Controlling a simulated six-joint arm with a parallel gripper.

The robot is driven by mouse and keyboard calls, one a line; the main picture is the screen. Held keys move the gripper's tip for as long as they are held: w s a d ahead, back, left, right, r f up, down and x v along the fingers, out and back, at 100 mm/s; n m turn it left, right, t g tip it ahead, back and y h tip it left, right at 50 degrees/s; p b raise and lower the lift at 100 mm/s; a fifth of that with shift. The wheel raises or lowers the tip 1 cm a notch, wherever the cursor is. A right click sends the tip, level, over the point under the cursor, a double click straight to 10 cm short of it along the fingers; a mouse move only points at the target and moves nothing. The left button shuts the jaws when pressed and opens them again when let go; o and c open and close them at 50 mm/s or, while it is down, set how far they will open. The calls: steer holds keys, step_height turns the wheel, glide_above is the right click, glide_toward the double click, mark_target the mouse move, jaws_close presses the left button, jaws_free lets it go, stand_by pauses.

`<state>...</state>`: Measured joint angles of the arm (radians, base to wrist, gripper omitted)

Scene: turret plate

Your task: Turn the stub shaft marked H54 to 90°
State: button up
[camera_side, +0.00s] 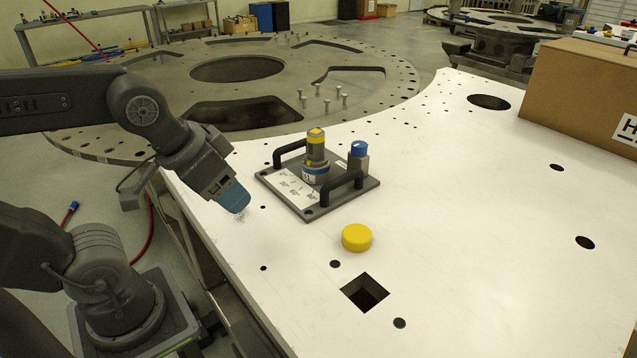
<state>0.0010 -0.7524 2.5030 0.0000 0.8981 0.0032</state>
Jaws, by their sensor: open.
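I cannot read an H54 mark on either. My gripper (241,211), with a blue end, is open and empty, left of the plate and apart from it.
Two dark handles (341,191) rise from the plate. A yellow round cap (357,238) and a square hole (365,292) are in front on the white table (470,230). A cardboard box (580,95) stands at the right. The middle right is clear apart from holes.

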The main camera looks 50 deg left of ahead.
steer(key=w+a+r+g, duration=0.1)
steer(key=w+a+r, duration=0.15)
steer(key=w, duration=0.35)
steer(key=w+a+r+g, duration=0.1)
steer(key=w+r+g, duration=0.1)
steer(key=w+r, duration=0.3)
steer(key=g, duration=0.2)
glide_toward(316, 131)
steer(key=shift+s+d+f, duration=0.15)
steer(key=shift+d+f, duration=0.15)
steer(key=shift+f, duration=0.1)
steer(key=shift+w+a+f+g, duration=0.25)
steer(key=shift+w+a+g, duration=0.05)
steer(key=shift+w, duration=0.05)
steer(key=shift+f, duration=4.4)
steer(key=c, duration=0.7)
